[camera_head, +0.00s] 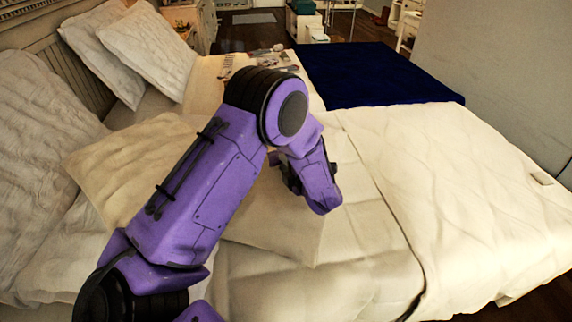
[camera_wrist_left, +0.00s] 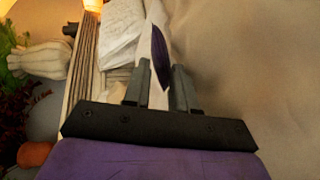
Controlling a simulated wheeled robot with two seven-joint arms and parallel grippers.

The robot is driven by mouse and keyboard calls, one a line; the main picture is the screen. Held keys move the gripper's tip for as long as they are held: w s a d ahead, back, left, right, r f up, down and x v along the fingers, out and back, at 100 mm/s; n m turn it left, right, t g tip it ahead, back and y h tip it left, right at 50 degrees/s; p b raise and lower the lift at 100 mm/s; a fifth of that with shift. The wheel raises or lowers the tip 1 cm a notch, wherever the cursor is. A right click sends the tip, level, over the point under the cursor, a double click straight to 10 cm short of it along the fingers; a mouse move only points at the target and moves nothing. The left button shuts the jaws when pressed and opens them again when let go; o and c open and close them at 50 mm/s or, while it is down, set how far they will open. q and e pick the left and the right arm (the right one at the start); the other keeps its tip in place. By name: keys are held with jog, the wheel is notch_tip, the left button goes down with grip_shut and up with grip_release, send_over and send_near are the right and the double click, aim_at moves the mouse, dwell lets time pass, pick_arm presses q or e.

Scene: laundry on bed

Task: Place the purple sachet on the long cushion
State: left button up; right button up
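A purple, leaf-shaped thing, which looks like the purple sachet (camera_wrist_left: 160,55), shows between and beyond my left fingertips in the left wrist view. My left gripper (camera_wrist_left: 160,78) has its two fingers a small gap apart. I cannot tell whether they grip the sachet or it lies behind them. In the head view my left gripper (camera_head: 293,180) is over the middle of the bed, partly hidden by my wrist, and no sachet shows there. A long beige cushion (camera_head: 275,226), apparently the long cushion, lies under my left arm, which hides much of it. My right gripper is out of view.
Large pale pillows (camera_head: 150,48) lean against the headboard (camera_head: 85,75) at the left. A navy blanket (camera_head: 375,75) covers the far right part of the bed. A pale quilt (camera_head: 460,190) lies mostly clear at the right, with a small light block (camera_head: 543,179) near its edge.

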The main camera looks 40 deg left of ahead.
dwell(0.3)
pick_arm(q)
jog(key=shift+r, duration=0.15)
jog(key=shift+d+r, duration=0.15)
jog(key=shift+d, duration=0.2)
jog(key=b+v, duration=0.1)
jog(key=v, duration=1)
jog(key=shift+s+d+r, duration=0.15)
jog(key=shift+s, duration=0.05)
